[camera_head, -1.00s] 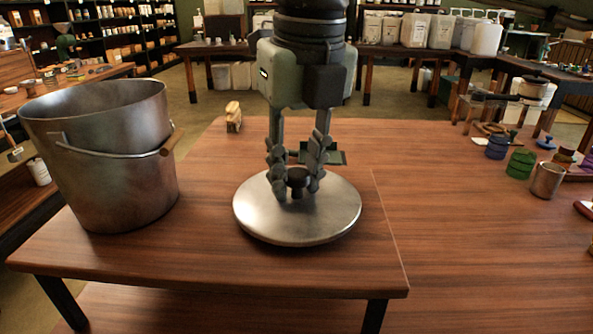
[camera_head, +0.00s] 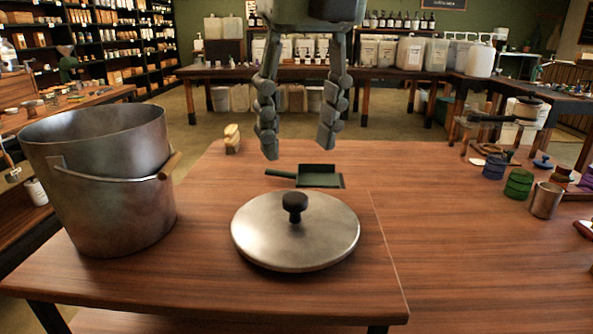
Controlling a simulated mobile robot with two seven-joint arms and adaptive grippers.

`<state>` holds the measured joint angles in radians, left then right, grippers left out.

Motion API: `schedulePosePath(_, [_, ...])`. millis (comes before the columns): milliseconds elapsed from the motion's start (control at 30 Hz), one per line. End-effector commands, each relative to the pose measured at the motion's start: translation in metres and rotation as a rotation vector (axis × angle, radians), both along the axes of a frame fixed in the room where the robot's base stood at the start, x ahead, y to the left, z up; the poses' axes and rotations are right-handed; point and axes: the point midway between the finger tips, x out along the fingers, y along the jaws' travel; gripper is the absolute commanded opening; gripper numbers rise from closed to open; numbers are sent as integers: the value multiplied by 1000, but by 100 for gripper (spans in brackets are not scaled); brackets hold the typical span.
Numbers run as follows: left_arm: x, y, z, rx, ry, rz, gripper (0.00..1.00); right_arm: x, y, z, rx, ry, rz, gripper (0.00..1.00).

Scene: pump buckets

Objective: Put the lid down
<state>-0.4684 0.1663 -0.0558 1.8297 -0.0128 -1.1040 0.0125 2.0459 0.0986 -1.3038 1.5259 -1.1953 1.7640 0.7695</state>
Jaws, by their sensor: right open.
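The round metal lid (camera_head: 270,235) lies flat on the wooden table, its dark knob (camera_head: 295,205) facing up. My right gripper (camera_head: 298,148) is open and empty above and behind the lid, its fingers spread apart and clear of the knob. The metal bucket (camera_head: 105,195) stands upright on the left side of the table with its top uncovered. Its handle with a wooden grip hangs against its side. My left gripper is not in the picture.
A green dustpan (camera_head: 320,177) and a brush (camera_head: 232,138) lie behind the lid.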

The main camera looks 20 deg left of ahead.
Motion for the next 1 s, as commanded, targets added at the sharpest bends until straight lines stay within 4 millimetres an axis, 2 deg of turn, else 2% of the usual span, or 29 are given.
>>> schedulePosePath(100, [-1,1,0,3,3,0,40,-2,-1,18,1,-1,-1,46])
schedulePosePath(233, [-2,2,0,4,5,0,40,-3,-3,28,0,0,0,46])
schedulePosePath(667, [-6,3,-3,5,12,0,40,-4,-3,30,-1,1,1,46])
schedulePosePath(767, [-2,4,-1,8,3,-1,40,-5,-1,28,14,16,9,46])
schedulePosePath(867, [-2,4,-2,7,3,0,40,-16,10,22,99,100,51,46])
schedulePosePath(933, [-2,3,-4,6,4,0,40,-30,22,20,217,212,102,46])
schedulePosePath(1000, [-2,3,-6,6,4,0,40,-46,34,26,382,356,152,46])
